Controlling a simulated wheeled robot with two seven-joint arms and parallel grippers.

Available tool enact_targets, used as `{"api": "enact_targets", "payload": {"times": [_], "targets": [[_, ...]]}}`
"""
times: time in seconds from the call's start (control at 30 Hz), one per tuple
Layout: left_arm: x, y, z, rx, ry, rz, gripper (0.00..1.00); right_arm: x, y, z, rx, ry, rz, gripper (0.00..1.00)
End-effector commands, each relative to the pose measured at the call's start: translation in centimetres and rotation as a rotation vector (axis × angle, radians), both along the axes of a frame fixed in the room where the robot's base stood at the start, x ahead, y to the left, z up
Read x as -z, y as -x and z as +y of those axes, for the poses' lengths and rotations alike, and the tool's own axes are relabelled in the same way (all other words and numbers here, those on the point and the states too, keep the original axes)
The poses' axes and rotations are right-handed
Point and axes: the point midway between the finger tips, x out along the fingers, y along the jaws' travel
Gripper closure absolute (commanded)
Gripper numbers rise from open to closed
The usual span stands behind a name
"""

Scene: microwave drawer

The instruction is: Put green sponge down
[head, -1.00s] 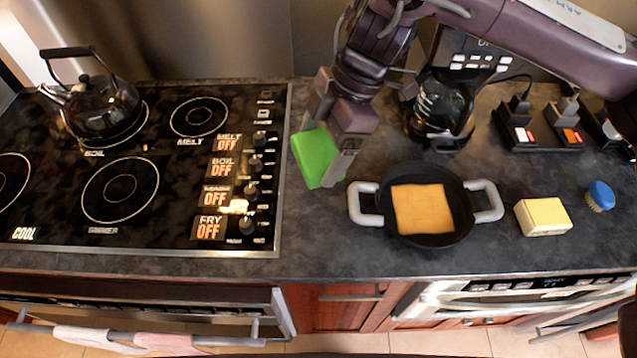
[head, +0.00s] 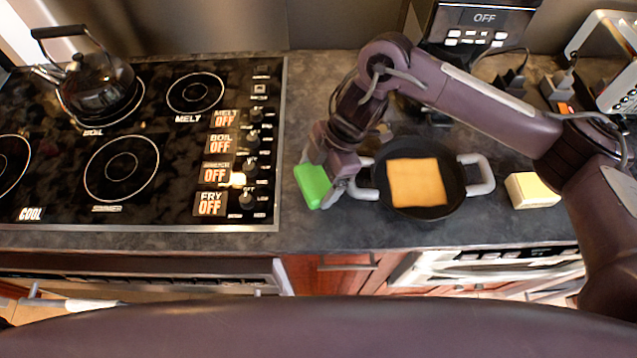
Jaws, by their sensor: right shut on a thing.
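The green sponge (head: 312,185) is a bright green block near the counter's middle, between the stove and the black pan. My right gripper (head: 328,188) is shut on it, with a finger showing along its right side. The sponge is tilted. I cannot tell whether its lower edge touches the dark counter (head: 300,232). My left gripper is not in view, though a purple arm part of mine crosses the bottom of the picture.
A black pan (head: 430,212) with a toast-like slice (head: 417,182) stands just right of the sponge. A yellow block (head: 531,190) lies further right. The stove (head: 180,215) with a kettle (head: 95,88) is left. Bare counter lies in front of the sponge.

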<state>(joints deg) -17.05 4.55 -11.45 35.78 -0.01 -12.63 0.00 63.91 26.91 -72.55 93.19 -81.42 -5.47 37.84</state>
Motion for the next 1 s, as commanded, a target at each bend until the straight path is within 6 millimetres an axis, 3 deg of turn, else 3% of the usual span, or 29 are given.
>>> {"api": "enact_targets", "payload": {"times": [0.3, 0.7, 0.73, 0.8, 1.0], "targets": [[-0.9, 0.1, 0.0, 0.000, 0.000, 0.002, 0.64, 4.0, 0.1, 0.0, 0.000, 0.002, 0.003, 0.36], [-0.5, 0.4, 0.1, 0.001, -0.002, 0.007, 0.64, 4.7, 0.1, 0.0, -0.001, 0.001, 0.002, 0.36], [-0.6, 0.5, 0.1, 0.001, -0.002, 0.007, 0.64, 4.6, 0.1, 0.0, 0.000, 0.000, 0.001, 0.12], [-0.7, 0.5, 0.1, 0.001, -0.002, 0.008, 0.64, 4.6, 0.1, 0.0, 0.000, 0.001, 0.000, 0.03], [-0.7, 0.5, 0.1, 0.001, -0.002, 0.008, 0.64, 4.6, 0.1, 0.0, 0.000, 0.001, 0.000, 0.00]]}}
